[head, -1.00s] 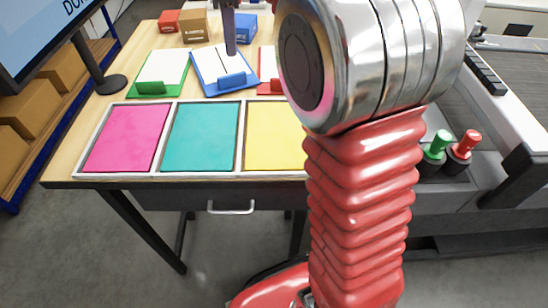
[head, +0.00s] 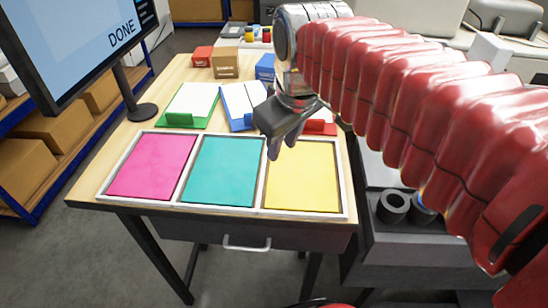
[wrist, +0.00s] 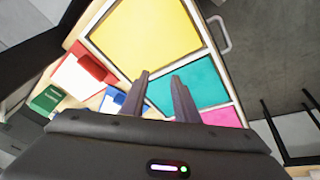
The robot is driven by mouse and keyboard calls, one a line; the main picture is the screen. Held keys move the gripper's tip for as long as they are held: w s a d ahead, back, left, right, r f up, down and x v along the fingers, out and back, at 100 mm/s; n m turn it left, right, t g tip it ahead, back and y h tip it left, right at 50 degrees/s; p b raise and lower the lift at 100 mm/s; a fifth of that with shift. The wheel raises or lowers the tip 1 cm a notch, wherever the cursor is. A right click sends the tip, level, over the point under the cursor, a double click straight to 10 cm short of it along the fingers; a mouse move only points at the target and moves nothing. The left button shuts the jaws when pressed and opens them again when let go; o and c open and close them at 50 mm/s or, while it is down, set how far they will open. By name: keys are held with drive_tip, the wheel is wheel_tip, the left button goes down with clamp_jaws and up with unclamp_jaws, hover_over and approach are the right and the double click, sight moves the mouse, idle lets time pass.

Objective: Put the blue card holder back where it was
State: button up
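The blue card holder (head: 240,123) stands at the front of a blue-edged board with white sheets (head: 242,98), in the middle of a row of three. It also shows, partly hidden, in the wrist view (wrist: 112,100). A green holder (head: 179,119) is on its left. A red holder (head: 318,127) is on its right, partly behind my gripper. My gripper (head: 281,146) is in front of and to the right of the blue holder, above the teal and yellow panels. In the wrist view its two fingers (wrist: 160,84) are apart with nothing between them.
A white-framed tray (head: 184,190) holds pink, teal and yellow panels along the table's front edge. Red (head: 202,56), brown (head: 225,63) and blue (head: 265,67) boxes stand at the back. A monitor (head: 85,45) reading DONE stands at the left.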

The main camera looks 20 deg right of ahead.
drive_tip(key=s+f+m, duration=0.1)
drive_tip(key=s+f, duration=0.1)
drive_tip(key=s, duration=0.1)
drive_tip(key=s+f+m+t, duration=0.1)
drive_tip(key=s+f+m, duration=0.1)
drive_tip(key=s+f, duration=0.1)
drive_tip(key=s+f+m, duration=0.1)
drive_tip(key=s+f, duration=0.1)
drive_tip(key=f, duration=0.1)
drive_tip(key=shift+s+a+m, duration=0.15)
drive_tip(key=shift+s+m, duration=0.25)
